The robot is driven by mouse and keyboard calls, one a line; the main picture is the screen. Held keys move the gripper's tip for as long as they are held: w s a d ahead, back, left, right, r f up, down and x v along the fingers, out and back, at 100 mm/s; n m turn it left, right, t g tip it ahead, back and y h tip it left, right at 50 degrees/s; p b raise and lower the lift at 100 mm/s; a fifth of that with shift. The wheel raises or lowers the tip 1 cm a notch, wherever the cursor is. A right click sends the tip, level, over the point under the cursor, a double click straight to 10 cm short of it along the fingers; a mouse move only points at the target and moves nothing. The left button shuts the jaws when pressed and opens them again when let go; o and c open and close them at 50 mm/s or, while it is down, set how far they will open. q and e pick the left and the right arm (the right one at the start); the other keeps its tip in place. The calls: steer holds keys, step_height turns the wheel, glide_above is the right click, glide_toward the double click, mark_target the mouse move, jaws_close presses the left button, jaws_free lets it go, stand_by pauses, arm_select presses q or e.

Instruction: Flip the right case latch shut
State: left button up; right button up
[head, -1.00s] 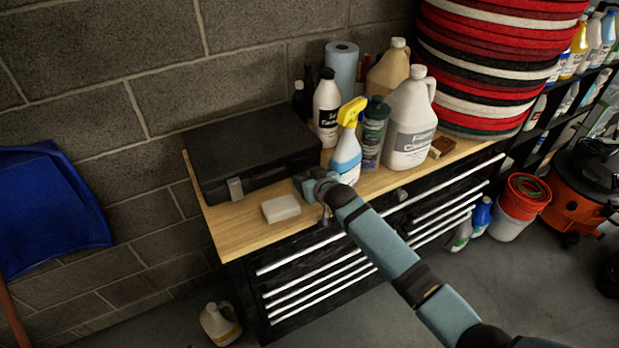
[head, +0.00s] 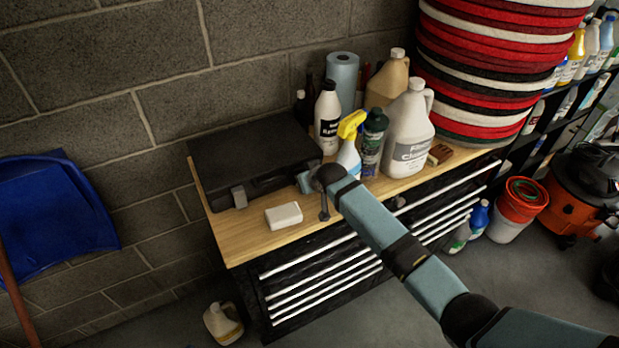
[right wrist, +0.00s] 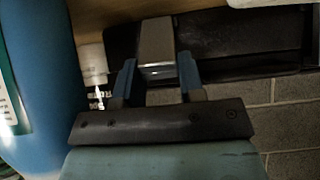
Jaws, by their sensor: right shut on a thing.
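The black case (head: 252,157) lies with its lid down at the left end of the wooden bench top. Its left latch (head: 239,197) is a grey tab on the front face. The right latch (right wrist: 157,45) is a grey block between my fingers in the right wrist view; in the head view my gripper hides it. My right gripper (head: 305,182) is at the right part of the case front. In the right wrist view its two blue fingers (right wrist: 158,82) are shut on the right latch. My left gripper is not in view.
A white block (head: 283,215) lies on the bench in front of the case. A blue spray bottle with a yellow head (head: 350,125) stands close right of my gripper, with several other bottles behind. Drawers with light handles are below the bench top (head: 232,240).

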steer(key=shift+w+a+r+g+h, duration=0.25)
steer(key=shift+w+g, duration=0.2)
steer(key=shift+g, duration=0.3)
steer(key=shift+w+a+r+g+h, duration=0.1)
steer(key=shift+w+r+g+h, duration=0.1)
steer(key=shift+w+g+h, duration=0.4)
steer(key=shift+s+y, duration=0.2)
steer(key=shift+y, duration=0.05)
steer(key=o, duration=0.9)
steer(key=shift+g, duration=0.25)
steer(key=shift+o, duration=0.2)
steer(key=b+v, duration=0.2)
steer(key=v, duration=1.1)
steer(key=shift+s+d+r, duration=0.15)
steer(key=shift+s+r, duration=0.1)
steer(key=shift+r, duration=0.05)
